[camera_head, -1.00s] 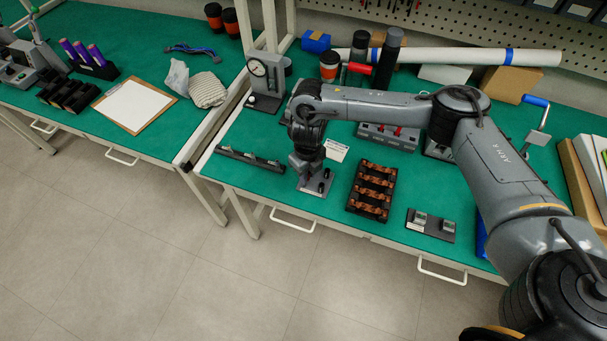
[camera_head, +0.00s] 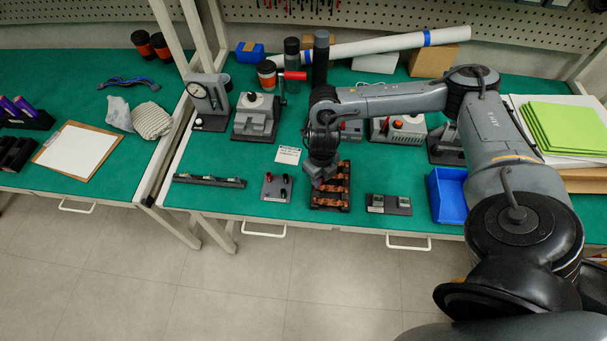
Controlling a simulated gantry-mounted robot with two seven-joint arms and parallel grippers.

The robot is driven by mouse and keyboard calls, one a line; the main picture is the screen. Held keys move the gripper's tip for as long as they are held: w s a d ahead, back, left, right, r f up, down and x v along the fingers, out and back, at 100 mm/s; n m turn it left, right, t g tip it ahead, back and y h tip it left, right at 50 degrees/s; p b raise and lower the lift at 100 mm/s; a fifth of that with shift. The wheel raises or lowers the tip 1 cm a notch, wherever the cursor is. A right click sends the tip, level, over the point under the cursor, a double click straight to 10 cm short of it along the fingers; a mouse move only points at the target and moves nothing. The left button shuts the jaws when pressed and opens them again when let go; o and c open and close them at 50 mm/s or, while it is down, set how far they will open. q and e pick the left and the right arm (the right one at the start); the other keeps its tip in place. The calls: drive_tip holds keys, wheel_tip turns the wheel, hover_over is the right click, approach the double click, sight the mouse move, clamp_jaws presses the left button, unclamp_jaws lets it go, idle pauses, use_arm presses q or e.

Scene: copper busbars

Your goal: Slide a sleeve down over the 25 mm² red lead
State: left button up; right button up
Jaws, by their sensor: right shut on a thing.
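My right gripper (camera_head: 320,183) points down at the left part of a black tray (camera_head: 331,208) that holds several copper-coloured pieces (camera_head: 334,201). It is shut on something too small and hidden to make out. A small grey plate (camera_head: 276,197) stands just left of the tray, with a red-topped post (camera_head: 269,177) and dark posts on it. I cannot tell for sure which post is the 25 mm² red lead, and no sleeve is clearly seen. My left gripper is out of view.
A black rail (camera_head: 209,181) lies to the left, and a dark plate with two light blocks (camera_head: 388,204) to the right. A blue bin (camera_head: 447,195) stands farther right. A dial gauge stand (camera_head: 208,101) and a grey device (camera_head: 256,117) stand behind.

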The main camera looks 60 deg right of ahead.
drive_tip(key=s+d+r+m+p, duration=0.1)
drive_tip(key=s+d+m+p, duration=0.2)
drive_tip(key=d, duration=0.5)
drive_tip(key=s+d+r+m+p, duration=0.1)
drive_tip(key=s+d+m+p, duration=0.1)
drive_tip(key=s+d, duration=0.45)
drive_tip(key=shift+m, duration=0.6)
drive_tip(key=d+r+p, duration=0.1)
drive_tip(key=d+r, duration=0.3)
drive_tip(key=d, duration=0.2)
drive_tip(key=w+d+r+p, duration=0.1)
drive_tip(key=d+r+p, duration=0.1)
drive_tip(key=d+r, duration=0.2)
drive_tip(key=d+r+p, duration=0.2)
drive_tip(key=d+r, duration=0.2)
drive_tip(key=d, duration=0.3)
drive_tip(key=shift+w+d, duration=0.4)
drive_tip(key=shift+f+b, duration=0.75)
drive_tip(key=shift+f, duration=0.45)
drive_tip(key=shift+w+f+b, duration=0.1)
drive_tip(key=shift+f+b, duration=0.2)
drive_tip(key=shift+f, duration=0.1)
drive_tip(key=shift+f+b, duration=0.35)
drive_tip(key=shift+b, duration=0.15)
